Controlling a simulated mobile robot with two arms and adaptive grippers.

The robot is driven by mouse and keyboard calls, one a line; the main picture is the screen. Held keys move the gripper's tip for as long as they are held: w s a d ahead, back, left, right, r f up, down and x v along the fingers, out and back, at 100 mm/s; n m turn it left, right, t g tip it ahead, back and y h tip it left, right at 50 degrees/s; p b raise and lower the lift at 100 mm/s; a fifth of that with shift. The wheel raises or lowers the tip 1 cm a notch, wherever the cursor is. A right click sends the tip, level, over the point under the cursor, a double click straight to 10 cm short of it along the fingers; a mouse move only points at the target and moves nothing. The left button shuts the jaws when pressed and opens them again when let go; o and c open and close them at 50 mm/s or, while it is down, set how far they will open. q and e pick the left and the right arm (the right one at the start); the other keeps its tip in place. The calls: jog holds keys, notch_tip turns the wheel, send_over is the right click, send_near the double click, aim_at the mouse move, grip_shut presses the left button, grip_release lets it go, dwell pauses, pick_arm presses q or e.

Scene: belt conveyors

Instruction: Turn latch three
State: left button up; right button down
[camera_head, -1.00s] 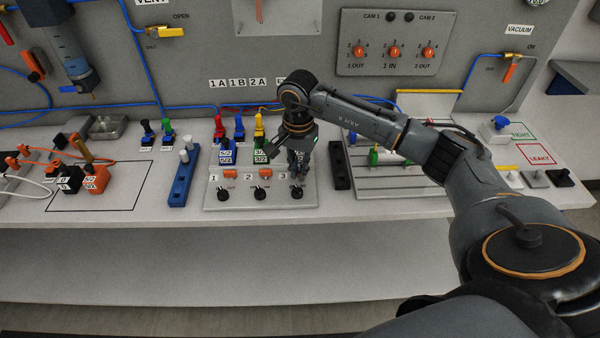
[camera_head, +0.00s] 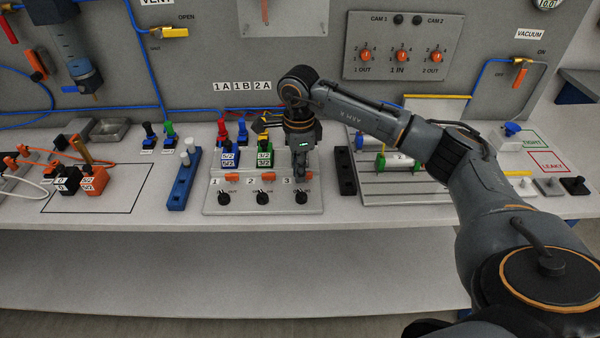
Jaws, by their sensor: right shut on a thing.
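A grey panel (camera_head: 262,209) on the bench bears positions labelled 1, 2 and 3, each with a black knob in front. Orange latch one (camera_head: 232,177) and latch two (camera_head: 272,178) lie crosswise behind their knobs. My right gripper (camera_head: 301,177) points down at position three, just behind black knob three (camera_head: 301,198). It is shut on latch three (camera_head: 309,175), of which only a bit of orange shows beside the fingers; its angle is hard to tell. My left gripper is not in view.
Valve blocks marked 5/2 (camera_head: 228,158) and 3/2 (camera_head: 264,158) stand behind latches one and two. A blue bar (camera_head: 184,182) lies left of the panel, a black bar (camera_head: 345,171) right of it. The bench front is clear.

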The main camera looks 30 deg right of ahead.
jog(key=shift+w+d+m, duration=0.1)
jog(key=shift+w+m, duration=0.05)
jog(key=shift+m, duration=1.05)
jog(key=c, duration=1.4)
grip_release()
jog(key=shift+c, duration=0.2)
jog(key=shift+r, duration=4.05)
